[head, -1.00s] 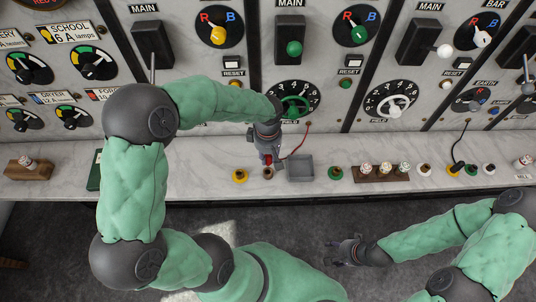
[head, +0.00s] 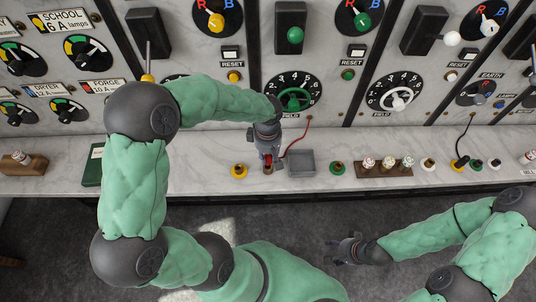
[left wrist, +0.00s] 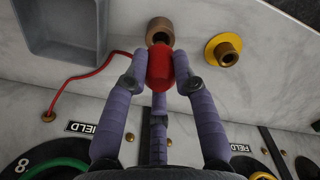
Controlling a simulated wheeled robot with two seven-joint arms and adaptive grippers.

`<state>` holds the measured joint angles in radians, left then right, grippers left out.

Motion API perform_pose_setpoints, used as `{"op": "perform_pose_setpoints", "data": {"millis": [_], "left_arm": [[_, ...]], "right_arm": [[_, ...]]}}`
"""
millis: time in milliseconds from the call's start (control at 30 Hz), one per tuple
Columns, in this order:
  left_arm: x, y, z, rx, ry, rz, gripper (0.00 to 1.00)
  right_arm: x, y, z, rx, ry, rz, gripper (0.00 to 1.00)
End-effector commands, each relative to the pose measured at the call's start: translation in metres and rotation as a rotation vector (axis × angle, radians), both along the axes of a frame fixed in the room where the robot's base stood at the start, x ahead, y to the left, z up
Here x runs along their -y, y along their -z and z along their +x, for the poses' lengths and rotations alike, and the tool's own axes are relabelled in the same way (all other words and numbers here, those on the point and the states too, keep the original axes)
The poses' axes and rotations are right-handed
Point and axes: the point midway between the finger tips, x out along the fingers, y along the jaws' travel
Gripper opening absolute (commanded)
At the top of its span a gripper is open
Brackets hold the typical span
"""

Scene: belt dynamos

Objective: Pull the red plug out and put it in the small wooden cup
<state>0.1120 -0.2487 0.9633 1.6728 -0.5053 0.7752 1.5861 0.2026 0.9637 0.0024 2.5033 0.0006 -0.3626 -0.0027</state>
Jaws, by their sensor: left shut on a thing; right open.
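My left gripper (left wrist: 160,68) is shut on the red plug (left wrist: 160,66). It holds the plug right at the small wooden cup (left wrist: 159,27), with the plug overlapping the near side of the cup's dark opening in the left wrist view. I cannot tell whether the tip is inside. In the head view the left gripper (head: 267,158) hides most of the plug and cup. A red cord (head: 301,139) runs from there to the panel's foot. My right gripper (head: 343,250) is open and empty over the floor, in front of the counter.
A grey square tray (head: 301,162) stands just right of the cup. A yellow-collared socket (head: 239,171) is to its left, and a green-collared one (head: 337,168) lies further right. A wooden rack (head: 384,171) holds several plugs. The dial panel rises behind the marble counter (head: 205,170).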

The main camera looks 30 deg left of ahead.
Motion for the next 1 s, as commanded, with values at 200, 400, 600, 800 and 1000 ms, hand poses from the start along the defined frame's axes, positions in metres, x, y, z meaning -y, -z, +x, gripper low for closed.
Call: {"op": "perform_pose_setpoints", "data": {"millis": [200,400,600,800,1000], "left_arm": [[0.0,0.0004,0.0002,0.001,0.0,0.0,0.0],[0.0,-0.0001,0.0,0.001,0.0,0.0,0.0],[0.0,-0.0002,0.0,0.001,0.0,0.0,0.0],[0.0,0.0001,0.0,0.001,0.0,0.0,0.0],[0.0001,0.0005,-0.0002,0.0,0.0,0.0,0.0]], "right_arm": [[0.0,0.0028,0.0,0.0,0.0,0.0,0.6],[0.0,0.0034,0.0,0.0,0.0,0.0,0.6],[0.0,0.0033,0.0,0.0,0.0,0.0,0.6],[0.0,0.0041,0.0,0.0,0.0,0.0,0.6],[0.0,0.0069,0.0,0.0,0.0,0.0,0.6]]}}
